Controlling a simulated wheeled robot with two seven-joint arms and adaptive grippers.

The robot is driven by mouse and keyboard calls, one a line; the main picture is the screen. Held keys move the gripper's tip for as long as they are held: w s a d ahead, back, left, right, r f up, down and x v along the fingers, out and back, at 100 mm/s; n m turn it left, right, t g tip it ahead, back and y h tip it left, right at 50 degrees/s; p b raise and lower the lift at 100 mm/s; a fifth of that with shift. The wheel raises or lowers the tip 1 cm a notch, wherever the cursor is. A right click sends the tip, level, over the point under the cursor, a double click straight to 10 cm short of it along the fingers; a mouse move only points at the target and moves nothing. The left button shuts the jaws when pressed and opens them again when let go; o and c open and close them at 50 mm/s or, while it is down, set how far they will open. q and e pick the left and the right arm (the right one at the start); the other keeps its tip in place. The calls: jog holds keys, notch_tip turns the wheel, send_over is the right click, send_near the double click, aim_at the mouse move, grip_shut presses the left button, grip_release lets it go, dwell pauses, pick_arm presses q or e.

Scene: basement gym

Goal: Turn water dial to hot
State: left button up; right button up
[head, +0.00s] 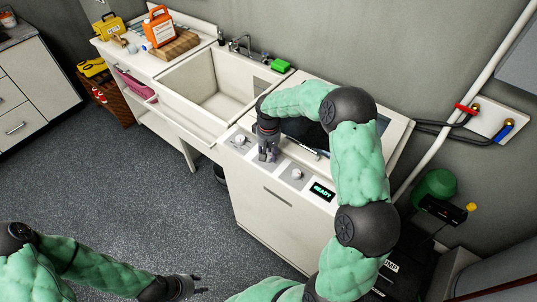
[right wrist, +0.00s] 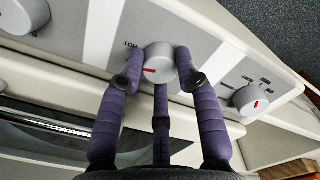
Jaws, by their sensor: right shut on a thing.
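The washer's water dial (right wrist: 160,60) is a white knob with a red mark, on a grey panel with the word HOT printed to its upper left in the right wrist view. The red mark points roughly left in that view, below the HOT label. My right gripper (head: 267,156) is shut on this dial, its purple fingers (right wrist: 165,78) at the knob's sides. In the head view the gripper largely hides the dial. My left gripper (head: 200,284) is low at the bottom, away from the washer, empty with fingertips apart.
Other dials sit on either side: one at the left of the panel (head: 239,141) and one (head: 296,174) beside the READY display (head: 322,191). A sink (head: 190,85) adjoins the washer (head: 275,218). Red and blue valves are on the wall. The floor in front is clear.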

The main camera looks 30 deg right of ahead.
aim_at(269, 155)
jog(key=shift+m, duration=1.2)
jog(key=shift+b, duration=0.3)
jog(key=o, duration=1.2)
jog(key=shift+c, duration=0.2)
notch_tip(269, 155, up, 12)
jog(key=shift+f, duration=0.1)
